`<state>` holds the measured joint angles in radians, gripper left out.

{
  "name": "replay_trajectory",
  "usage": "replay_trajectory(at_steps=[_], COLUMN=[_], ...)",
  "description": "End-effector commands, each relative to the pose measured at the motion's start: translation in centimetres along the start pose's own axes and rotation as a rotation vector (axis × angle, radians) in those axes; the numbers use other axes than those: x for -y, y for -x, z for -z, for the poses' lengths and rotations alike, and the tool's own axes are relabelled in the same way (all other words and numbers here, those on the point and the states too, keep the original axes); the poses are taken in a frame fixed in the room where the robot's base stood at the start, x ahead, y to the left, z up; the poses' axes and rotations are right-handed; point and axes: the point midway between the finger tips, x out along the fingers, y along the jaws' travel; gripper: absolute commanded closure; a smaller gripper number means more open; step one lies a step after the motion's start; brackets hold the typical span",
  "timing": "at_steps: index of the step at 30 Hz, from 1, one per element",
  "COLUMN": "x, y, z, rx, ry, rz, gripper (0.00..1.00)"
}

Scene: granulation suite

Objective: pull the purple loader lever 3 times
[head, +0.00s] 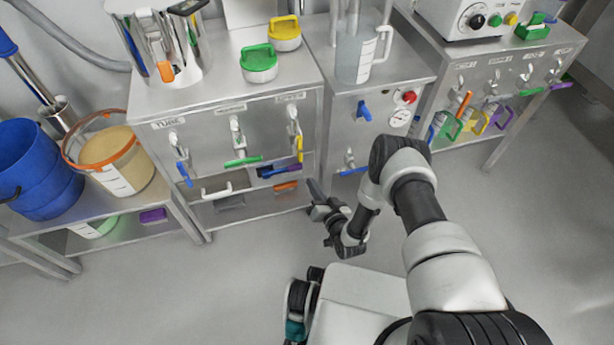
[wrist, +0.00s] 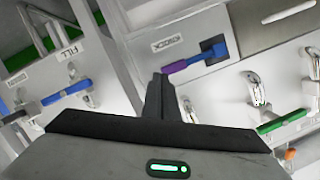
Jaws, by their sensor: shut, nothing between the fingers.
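A small purple grip joined to a blue part (head: 280,170) sits low on the middle cabinet front, in a recess right of the green lever; I take it as the purple lever. In the wrist view the purple grip (wrist: 176,67) lies above and right of my fingers, beside a small label. My gripper (head: 315,188) is shut and empty, in front of the cabinet's lower right corner, just right of the grip. In the wrist view its fingers (wrist: 158,98) are together and look apart from the grip.
Blue (head: 184,174), green (head: 243,161) and yellow (head: 299,149) levers hang on the same cabinet front. A white drawer handle (head: 216,191) is below. A blue valve lever (head: 363,110) is on the neighbouring unit. The grey floor (head: 190,290) in front is clear.

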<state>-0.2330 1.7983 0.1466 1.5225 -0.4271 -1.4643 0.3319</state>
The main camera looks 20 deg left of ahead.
Motion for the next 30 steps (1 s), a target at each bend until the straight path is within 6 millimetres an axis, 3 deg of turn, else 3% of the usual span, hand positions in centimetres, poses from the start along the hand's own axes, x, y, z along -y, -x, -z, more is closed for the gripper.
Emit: replay_trajectory(at_steps=[3,9,30], x=[0.0,0.0,0.0], y=[1.9,3.1,3.1], z=[0.1,0.1,0.1], rx=[0.001,-0.002,-0.004], ry=[-0.001,0.0,0.0], rz=[-0.001,0.001,0.002], gripper=[1.0,1.0,1.0])
